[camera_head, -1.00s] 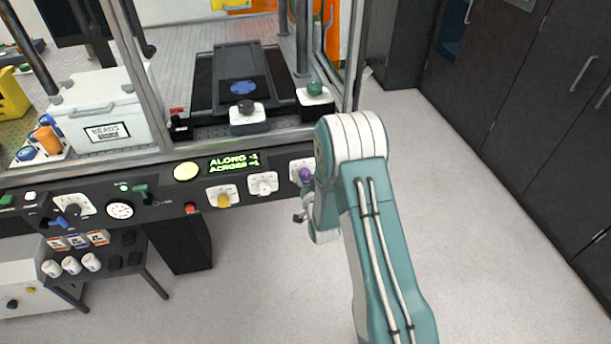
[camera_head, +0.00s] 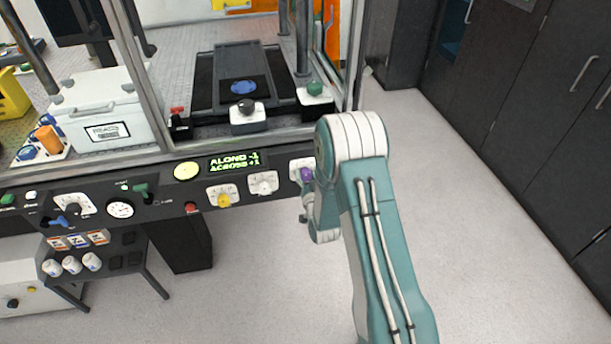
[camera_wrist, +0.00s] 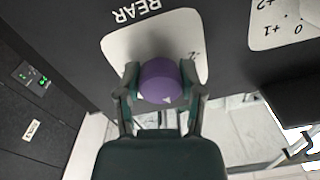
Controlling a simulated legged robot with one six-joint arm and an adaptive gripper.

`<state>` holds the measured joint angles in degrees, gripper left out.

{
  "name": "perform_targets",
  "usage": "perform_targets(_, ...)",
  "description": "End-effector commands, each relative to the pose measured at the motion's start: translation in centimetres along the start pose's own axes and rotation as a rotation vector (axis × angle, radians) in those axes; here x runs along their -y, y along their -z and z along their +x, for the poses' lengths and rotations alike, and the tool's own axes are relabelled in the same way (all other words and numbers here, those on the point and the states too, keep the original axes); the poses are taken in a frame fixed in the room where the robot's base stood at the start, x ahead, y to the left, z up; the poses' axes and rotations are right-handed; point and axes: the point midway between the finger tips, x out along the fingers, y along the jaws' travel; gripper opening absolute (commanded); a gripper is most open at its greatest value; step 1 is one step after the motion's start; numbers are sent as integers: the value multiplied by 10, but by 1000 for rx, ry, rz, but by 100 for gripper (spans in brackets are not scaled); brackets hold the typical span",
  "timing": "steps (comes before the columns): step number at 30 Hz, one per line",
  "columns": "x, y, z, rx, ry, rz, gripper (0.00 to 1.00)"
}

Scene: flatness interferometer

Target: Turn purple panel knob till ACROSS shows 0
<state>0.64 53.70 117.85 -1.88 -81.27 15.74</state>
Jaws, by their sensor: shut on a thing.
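The purple knob (camera_wrist: 160,82) sits on a white dial plate (camera_wrist: 118,45) marked REAR in the wrist view. My gripper (camera_wrist: 160,90) is shut on it, one finger on each side. In the head view the purple knob (camera_head: 307,174) shows at the right end of the panel, partly hidden by my arm. My gripper's fingers are mostly hidden there. The green display (camera_head: 234,162) reads ALONG -1 and ACROSS +1. Most of the purple knob's scale is covered by the knob and fingers.
A yellow knob (camera_head: 224,200) and a white knob (camera_head: 264,184) sit left of the purple one on the panel. A red button (camera_head: 191,207) is farther left. A glass enclosure with metal posts rises behind the panel. The floor (camera_head: 470,240) to the right is clear.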

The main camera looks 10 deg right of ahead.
Motion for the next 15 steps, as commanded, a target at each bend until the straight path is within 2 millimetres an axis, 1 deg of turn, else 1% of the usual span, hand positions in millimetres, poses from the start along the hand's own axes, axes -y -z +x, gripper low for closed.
perform_targets(9,0,1,1,3,-2,-268,2)
perform_targets(15,1,2,2,5,-3,-414,2)
